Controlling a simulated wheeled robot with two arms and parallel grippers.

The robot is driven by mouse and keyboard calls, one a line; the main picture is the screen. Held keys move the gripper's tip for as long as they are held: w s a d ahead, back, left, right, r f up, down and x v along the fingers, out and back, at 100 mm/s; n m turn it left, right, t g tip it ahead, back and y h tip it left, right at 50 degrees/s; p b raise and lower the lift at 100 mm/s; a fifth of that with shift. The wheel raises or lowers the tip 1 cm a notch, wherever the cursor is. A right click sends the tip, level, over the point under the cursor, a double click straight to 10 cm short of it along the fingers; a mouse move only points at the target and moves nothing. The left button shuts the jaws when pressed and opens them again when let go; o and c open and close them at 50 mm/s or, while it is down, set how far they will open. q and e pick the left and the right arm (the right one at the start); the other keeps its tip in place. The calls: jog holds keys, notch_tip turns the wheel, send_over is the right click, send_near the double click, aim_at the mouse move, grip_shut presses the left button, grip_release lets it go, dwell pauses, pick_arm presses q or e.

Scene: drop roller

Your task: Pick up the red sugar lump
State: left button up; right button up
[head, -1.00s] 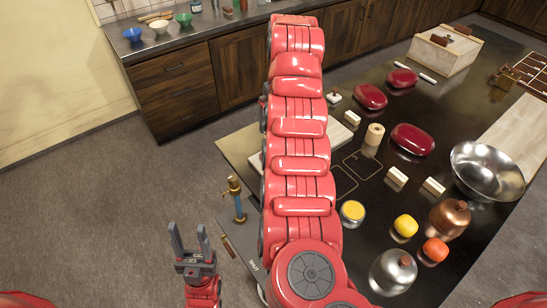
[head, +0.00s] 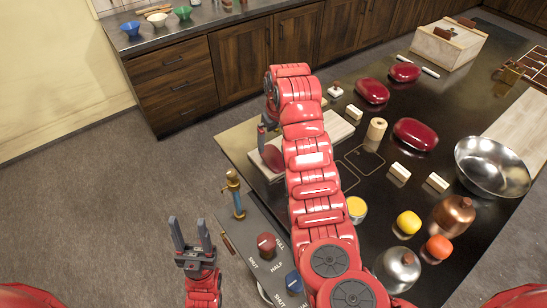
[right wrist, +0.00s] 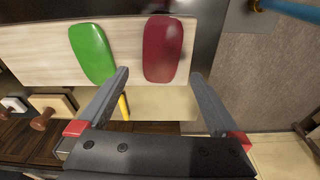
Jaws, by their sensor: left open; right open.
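A dark red, smooth, rounded lump (right wrist: 162,48) lies on a pale board (right wrist: 40,45) in the right wrist view, beside a green lump (right wrist: 92,52). In the head view a dark red lump (head: 272,158) shows on the board (head: 338,127), partly behind my right arm; the green one is hidden there. My right gripper (right wrist: 160,76) is open and empty, its fingertips either side of the red lump's near end in the picture. Whether they are at its height I cannot tell. My left gripper (head: 189,222) is open and empty over the floor, left of the counter.
More dark red lumps (head: 414,134) lie on the dark counter, with cream blocks (head: 399,172), a steel bowl (head: 491,167), a yellow lump (head: 408,222) and an orange lump (head: 438,248).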

aim_at(274, 157)
jog(key=shift+f, duration=0.45)
jog(key=shift+f+p, duration=0.2)
jog(key=shift+p, duration=0.15)
notch_tip(274, 157, down, 4)
jog(key=p, duration=0.2)
jog(key=shift+a+f+p, duration=0.1)
jog(key=shift+p, duration=0.3)
jog(key=shift+f, duration=0.4)
jog(key=c, duration=1.3)
